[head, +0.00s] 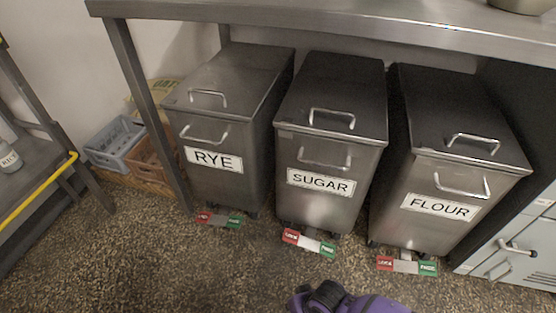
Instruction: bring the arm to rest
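At the bottom edge of the head view a purple and black part (345,300) shows, which looks like one of my own arm links. No fingertips show, so neither my left nor my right gripper is in view. Nothing held can be seen.
Steel bins marked RYE (225,120), SUGAR (330,150) and FLOUR (445,170) stand under a steel table (330,25), lids closed. Red and green lock pedals (308,243) sit at their feet. Crates (115,142) are at left, a cabinet (515,255) at right. The speckled floor in front is clear.

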